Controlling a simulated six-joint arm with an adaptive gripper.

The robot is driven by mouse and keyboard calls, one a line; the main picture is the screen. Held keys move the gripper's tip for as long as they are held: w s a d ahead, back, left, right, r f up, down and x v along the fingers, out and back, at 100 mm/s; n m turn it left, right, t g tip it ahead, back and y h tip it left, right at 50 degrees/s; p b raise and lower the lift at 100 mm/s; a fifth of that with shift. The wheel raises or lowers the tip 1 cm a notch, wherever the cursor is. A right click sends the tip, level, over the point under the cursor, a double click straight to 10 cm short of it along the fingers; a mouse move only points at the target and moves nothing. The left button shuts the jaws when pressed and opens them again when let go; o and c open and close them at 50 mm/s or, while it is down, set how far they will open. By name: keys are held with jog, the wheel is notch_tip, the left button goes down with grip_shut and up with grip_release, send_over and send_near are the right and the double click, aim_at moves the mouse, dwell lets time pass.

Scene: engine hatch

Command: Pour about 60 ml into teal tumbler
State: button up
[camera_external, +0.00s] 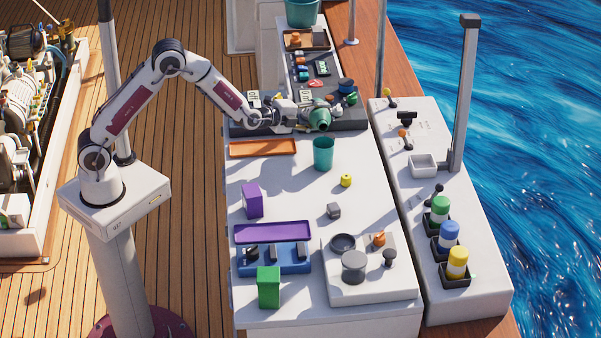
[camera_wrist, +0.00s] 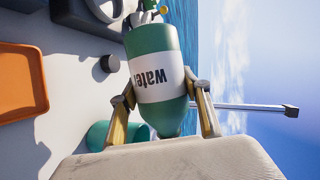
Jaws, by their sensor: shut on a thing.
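My gripper (camera_external: 298,115) is shut on a green bottle (camera_external: 320,118) with a white band, held above the table. In the wrist view the bottle (camera_wrist: 160,75) sits between both fingers, and its label reads "water" upside down. The horizon runs upright there, so the bottle lies about level. Its tapered end points to the bottom of that view. The teal tumbler (camera_external: 323,154) stands upright on the white table, just below and in front of the bottle in the external view. It shows partly in the wrist view (camera_wrist: 100,134). No liquid stream is visible, and the tumbler's contents cannot be seen.
An orange tray (camera_external: 262,147) lies left of the tumbler. A small yellow cylinder (camera_external: 346,181), a grey block (camera_external: 334,211) and a purple box (camera_external: 252,200) stand nearer. A dark rack (camera_external: 350,117) with small items is behind. The table around the tumbler is mostly clear.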

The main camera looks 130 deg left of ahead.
jog(key=shift+s+a+m+y+p, duration=0.3)
jog(key=shift+m+p, duration=0.15)
jog(key=shift+m, duration=0.15)
dwell(2.4)
jog(key=shift+r+n, duration=0.1)
jog(key=shift+n, duration=0.4)
jog(key=f, duration=0.1)
jog(key=f+n+h, duration=0.1)
jog(key=f, duration=0.1)
jog(key=shift+s+a+f+n+t+h, duration=0.1)
jog(key=shift+s+a+n+t+h, duration=0.2)
jog(key=shift+s, duration=0.05)
jog(key=shift+w+d+r+n+h, duration=0.15)
jog(key=shift+r+n+h, duration=0.05)
jog(key=shift+n+h, duration=0.25)
dwell(1.3)
jog(key=shift+w+d+f+n+t, duration=0.2)
jog(key=shift+f+n+t, duration=0.15)
jog(key=shift+n, duration=0.2)
jog(key=shift+r+h, duration=0.1)
jog(key=shift+h, duration=0.25)
jog(key=shift+w+d+r+n+t+h+b, duration=0.2)
jog(key=shift+r+n+t, duration=0.15)
jog(key=shift+r, duration=0.25)
jog(key=shift+w+d+r+n+t+h+b, duration=0.1)
jog(key=shift+w+r+n+t+h+b, duration=0.1)
jog(key=shift+r+n, duration=0.25)
